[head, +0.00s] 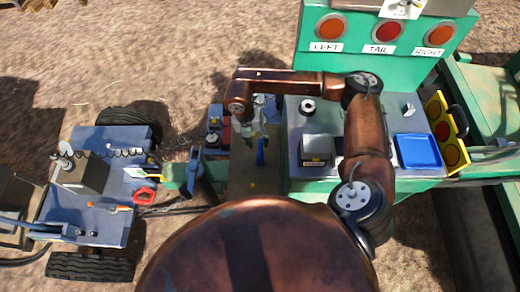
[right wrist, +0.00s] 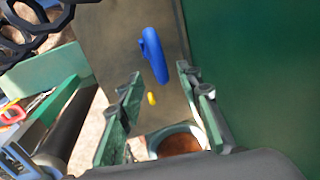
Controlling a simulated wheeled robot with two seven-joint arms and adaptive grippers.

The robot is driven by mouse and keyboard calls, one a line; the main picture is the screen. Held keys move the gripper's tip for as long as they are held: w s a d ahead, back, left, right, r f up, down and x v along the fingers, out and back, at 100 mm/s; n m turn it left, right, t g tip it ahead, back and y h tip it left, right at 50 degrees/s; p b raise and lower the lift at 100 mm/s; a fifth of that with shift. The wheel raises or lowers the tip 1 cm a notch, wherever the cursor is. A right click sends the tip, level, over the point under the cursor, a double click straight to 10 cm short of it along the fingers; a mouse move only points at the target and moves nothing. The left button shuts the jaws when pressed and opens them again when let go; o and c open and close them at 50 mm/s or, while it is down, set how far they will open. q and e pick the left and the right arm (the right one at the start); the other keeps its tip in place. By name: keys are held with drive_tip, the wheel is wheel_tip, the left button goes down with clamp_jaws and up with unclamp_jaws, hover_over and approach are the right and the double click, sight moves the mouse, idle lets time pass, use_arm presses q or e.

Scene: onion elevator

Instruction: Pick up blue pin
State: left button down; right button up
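The blue pin (head: 260,152) is on or just above a brown panel (head: 240,176) left of the green console. In the right wrist view the blue pin (right wrist: 154,56) has a hooked upper end and a straight shank. My right gripper (head: 252,131) is above the panel, close to the pin in the head view. In the right wrist view its two green fingers (right wrist: 158,78) are spread, with the pin beyond and between their tips and nothing held. I cannot tell the exact gap to the pin. My left gripper is not in view.
A small yellow piece (right wrist: 152,98) is near the pin. Right of the panel stands the green console (head: 292,186) with a grey box (head: 316,150) and a blue tray (head: 417,151). A wheeled blue cart (head: 100,225) with tools stands at the left.

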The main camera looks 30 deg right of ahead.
sight(260, 146)
drive_tip(key=shift+s+d+f+p, duration=0.1)
drive_tip(key=shift+d+f, duration=0.1)
drive_tip(key=shift+f, duration=0.65)
drive_tip(key=shift+s+d+f+p, duration=0.1)
drive_tip(key=shift+d+f, duration=0.15)
drive_tip(key=shift+f, duration=0.65)
drive_tip(key=shift+d+f+p, duration=0.1)
drive_tip(key=shift+d+f, duration=0.1)
drive_tip(key=shift+f, duration=0.65)
clamp_jaws()
